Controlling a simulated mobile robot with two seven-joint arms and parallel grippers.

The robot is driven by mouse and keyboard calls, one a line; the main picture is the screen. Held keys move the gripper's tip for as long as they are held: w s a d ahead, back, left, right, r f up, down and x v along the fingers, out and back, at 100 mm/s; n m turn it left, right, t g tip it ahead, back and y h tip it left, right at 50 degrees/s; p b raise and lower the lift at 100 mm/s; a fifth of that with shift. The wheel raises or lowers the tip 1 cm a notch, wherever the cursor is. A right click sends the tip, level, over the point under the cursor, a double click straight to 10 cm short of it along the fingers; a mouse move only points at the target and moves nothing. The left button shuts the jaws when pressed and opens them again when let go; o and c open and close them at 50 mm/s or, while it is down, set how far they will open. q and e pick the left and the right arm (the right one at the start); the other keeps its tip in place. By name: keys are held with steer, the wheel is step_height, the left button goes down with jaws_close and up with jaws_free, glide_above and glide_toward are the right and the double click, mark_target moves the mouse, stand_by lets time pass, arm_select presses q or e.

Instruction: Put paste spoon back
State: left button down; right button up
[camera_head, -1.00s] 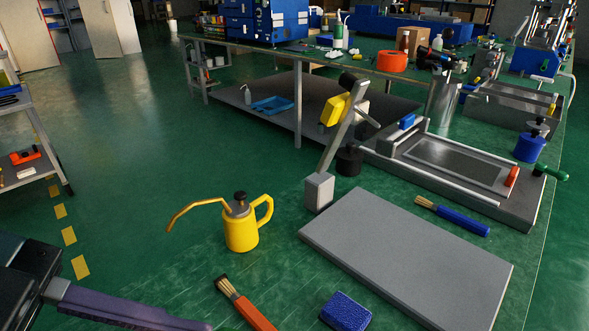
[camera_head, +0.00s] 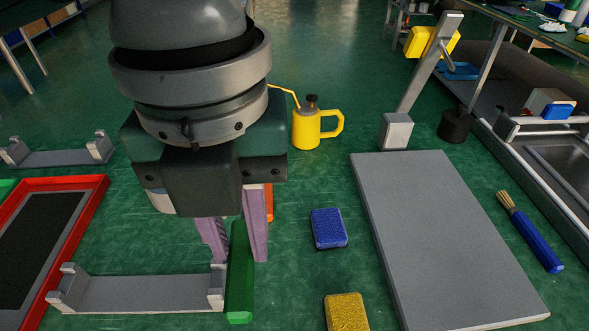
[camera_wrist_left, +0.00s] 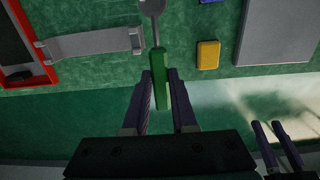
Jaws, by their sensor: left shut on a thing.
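My left gripper (camera_head: 237,250) reaches down from above in the head view, its purple fingers on either side of the paste spoon's green handle (camera_head: 239,290). It is shut on that handle. The left wrist view shows the spoon's grey metal head (camera_wrist_left: 152,6) pointing toward the picture's top, with the handle between the fingers (camera_wrist_left: 160,85). The handle lies just right of the right upright of a grey metal rest (camera_head: 140,294), roughly crosswise to it. Contact with the rest or bench is unclear. The right gripper (camera_wrist_left: 277,140) shows small at the wrist view's lower right; its jaw state is unclear.
A red-rimmed tray (camera_head: 94,205) lies left of the rest; another rest (camera_head: 60,158) is behind. Blue (camera_head: 328,228) and yellow (camera_head: 346,312) sponges, a grey slab (camera_head: 440,230) and a blue-handled brush (camera_head: 533,237) are right. A yellow oil can (camera_head: 307,128) stands behind.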

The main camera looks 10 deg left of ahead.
arm_select(q)
steer(key=b, duration=0.2)
glide_above(258, 313)
step_height(258, 313, down, 9)
steer(key=shift+r, duration=0.2)
step_height(258, 313, down, 4)
steer(key=shift+r+b, duration=0.15)
steer(key=shift+b, duration=0.35)
steer(key=shift+f, duration=0.25)
steer(key=shift+f, duration=0.1)
